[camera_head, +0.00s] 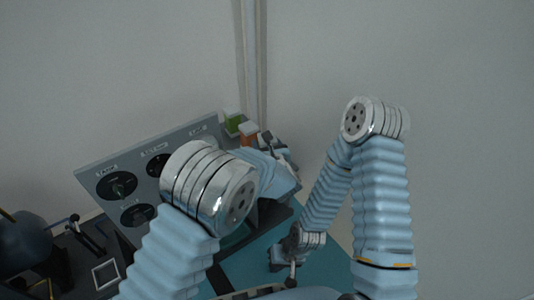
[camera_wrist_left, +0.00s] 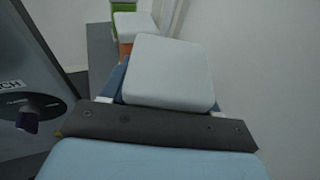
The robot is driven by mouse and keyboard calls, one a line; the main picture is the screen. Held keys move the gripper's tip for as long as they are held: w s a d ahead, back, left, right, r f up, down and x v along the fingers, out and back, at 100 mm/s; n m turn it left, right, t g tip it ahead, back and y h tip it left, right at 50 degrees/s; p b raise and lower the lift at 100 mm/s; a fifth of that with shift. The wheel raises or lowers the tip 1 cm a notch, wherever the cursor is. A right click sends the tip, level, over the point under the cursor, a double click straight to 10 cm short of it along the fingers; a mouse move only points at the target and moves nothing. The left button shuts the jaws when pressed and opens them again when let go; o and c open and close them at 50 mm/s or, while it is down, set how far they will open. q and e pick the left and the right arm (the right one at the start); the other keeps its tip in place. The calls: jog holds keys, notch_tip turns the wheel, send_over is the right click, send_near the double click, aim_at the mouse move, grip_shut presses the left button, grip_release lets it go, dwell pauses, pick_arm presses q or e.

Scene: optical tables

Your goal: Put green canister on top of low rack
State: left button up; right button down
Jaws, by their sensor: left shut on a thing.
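A green canister (camera_head: 232,121) with a pale lid stands behind the right end of the grey panel in the head view. Its green side (camera_wrist_left: 124,6) shows at the top edge of the left wrist view. My left gripper (camera_wrist_left: 162,98) is shut on a white-lidded thing (camera_wrist_left: 170,68), close before the wrist camera; the body below its lid is mostly hidden. In the head view my left arm largely hides that gripper. My right gripper (camera_head: 284,257) is low over the teal surface; its jaws are too small to read. I cannot make out the low rack for certain.
An orange canister (camera_head: 248,136) stands beside the green one, nearer to me. A grey panel (camera_head: 140,172) with dark knobs stands at the left. A teal tabletop (camera_head: 335,272) shows at the bottom. Pipes (camera_head: 250,60) run up the wall.

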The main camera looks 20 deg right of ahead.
pick_arm(q)
jog(key=shift+w+d+f, duration=0.15)
jog(key=shift+w+f, duration=0.05)
jog(key=shift+f, duration=0.05)
jog(key=shift+f+b, duration=0.4)
jog(key=shift+f, duration=1.15)
jog(key=shift+f, duration=0.1)
jog(key=shift+f, duration=0.15)
jog(key=o, duration=1.2)
